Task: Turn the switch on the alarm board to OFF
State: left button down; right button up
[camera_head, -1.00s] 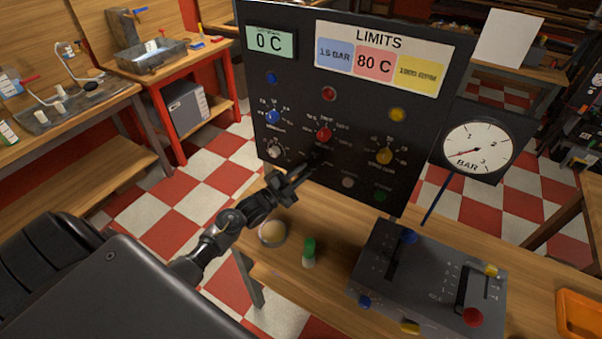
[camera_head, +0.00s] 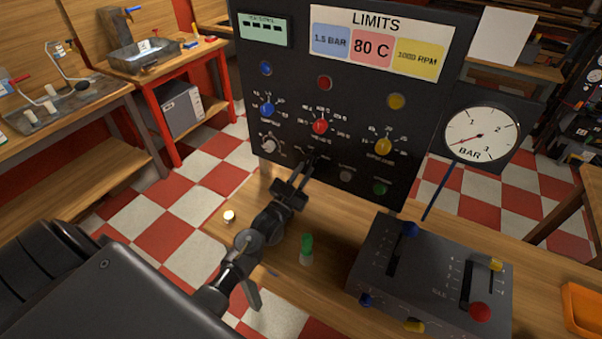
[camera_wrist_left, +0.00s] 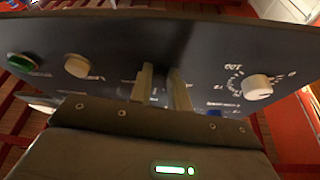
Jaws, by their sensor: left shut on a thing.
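The dark upright board (camera_head: 300,90) carries a display (camera_head: 264,27) showing dashes. My left gripper (camera_head: 313,158) is at the board's lower middle, below the red knob (camera_head: 320,127). In the left wrist view its two fingers (camera_wrist_left: 163,88) reach the board face close together, shut on a small switch that they mostly hide. I cannot read the switch's position or its labels. In that view a white knob (camera_wrist_left: 257,87) is to the right of the fingers, and a grey button (camera_wrist_left: 77,66) and a green button (camera_wrist_left: 20,62) are to the left. My right gripper is not in view.
A grey lever box (camera_head: 430,275) and a BAR gauge (camera_head: 481,135) are right of the arm. A small green-capped bottle (camera_head: 306,250) stands on the wooden table close to my left forearm. An orange tray (camera_head: 582,308) is at the right edge.

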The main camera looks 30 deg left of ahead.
pick_arm(q)
jog(key=shift+d+f+n+y, duration=0.15)
jog(key=shift+n+y, duration=0.35)
jog(key=shift+n, duration=0.3)
jog(key=shift+d+r+n+y, duration=0.15)
jog(key=shift+n+y, duration=0.35)
jog(key=shift+n, duration=0.3)
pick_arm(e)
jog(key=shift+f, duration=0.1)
pick_arm(q)
jog(key=shift+f, duration=0.1)
jog(key=c, duration=1.3)
grip_release()
